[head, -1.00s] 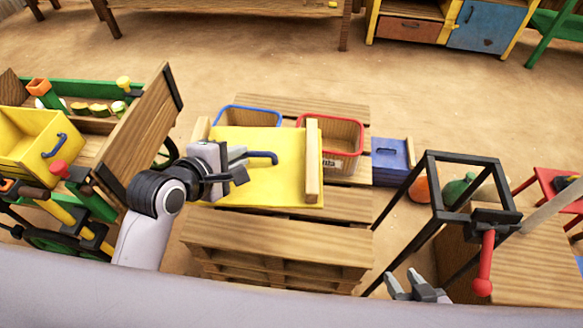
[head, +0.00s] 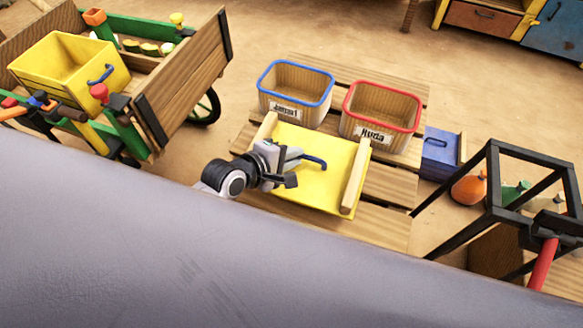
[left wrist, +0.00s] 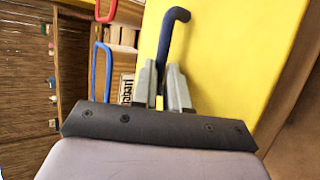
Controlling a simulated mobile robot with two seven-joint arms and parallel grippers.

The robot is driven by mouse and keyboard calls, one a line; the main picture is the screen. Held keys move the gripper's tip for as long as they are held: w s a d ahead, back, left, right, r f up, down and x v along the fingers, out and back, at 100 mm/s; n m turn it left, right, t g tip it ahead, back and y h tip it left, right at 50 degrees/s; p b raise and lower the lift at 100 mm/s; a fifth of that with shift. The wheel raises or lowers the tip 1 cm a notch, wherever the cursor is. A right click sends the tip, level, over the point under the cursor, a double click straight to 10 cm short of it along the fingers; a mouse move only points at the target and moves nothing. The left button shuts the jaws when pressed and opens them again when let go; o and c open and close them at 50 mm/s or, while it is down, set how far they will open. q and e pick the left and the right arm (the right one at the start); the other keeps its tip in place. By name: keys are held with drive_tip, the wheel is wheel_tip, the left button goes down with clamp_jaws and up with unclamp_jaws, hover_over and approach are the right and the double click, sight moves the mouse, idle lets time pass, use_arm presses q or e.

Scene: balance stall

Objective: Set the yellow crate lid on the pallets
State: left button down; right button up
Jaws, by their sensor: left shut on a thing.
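The yellow crate lid (head: 315,180) is a flat yellow board with wooden battens on two sides and a blue handle (head: 314,160). My left gripper (head: 292,166) is shut on the handle; the left wrist view shows the handle (left wrist: 172,30) between the fingers (left wrist: 164,88), with the yellow board behind. The lid appears over the front part of the wooden pallets (head: 390,186), in front of two baskets. I cannot tell whether it touches the pallets. My own body hides the pallets' near side. My right gripper is out of view.
A blue-rimmed basket (head: 296,92) and a red-rimmed basket (head: 380,112) stand on the pallets behind the lid. A blue box (head: 440,153) and a black frame (head: 490,200) are on the right. A cart with a yellow crate (head: 70,72) stands at left.

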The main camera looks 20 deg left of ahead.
use_arm(q)
drive_tip(key=shift+f+b, duration=0.6)
drive_tip(key=shift+f, duration=1.45)
drive_tip(key=shift+f, duration=0.1)
drive_tip(key=c, duration=1.1)
unclamp_jaws()
drive_tip(key=shift+f, duration=0.15)
drive_tip(key=shift+s, duration=0.1)
drive_tip(key=p+v, duration=0.3)
drive_tip(key=v, duration=0.8)
drive_tip(key=s+f+m+y, duration=0.1)
drive_tip(key=s+m, duration=0.1)
drive_tip(key=m, duration=0.4)
drive_tip(key=s+a+f+m+y, duration=0.1)
drive_tip(key=s+m, duration=0.2)
drive_tip(key=m, duration=0.3)
drive_tip(key=s+f+m, duration=0.2)
drive_tip(key=m, duration=0.3)
drive_tip(key=shift+s+a+m+y, duration=0.15)
drive_tip(key=shift+s+m+y, duration=0.1)
drive_tip(key=shift+m+y, duration=0.15)
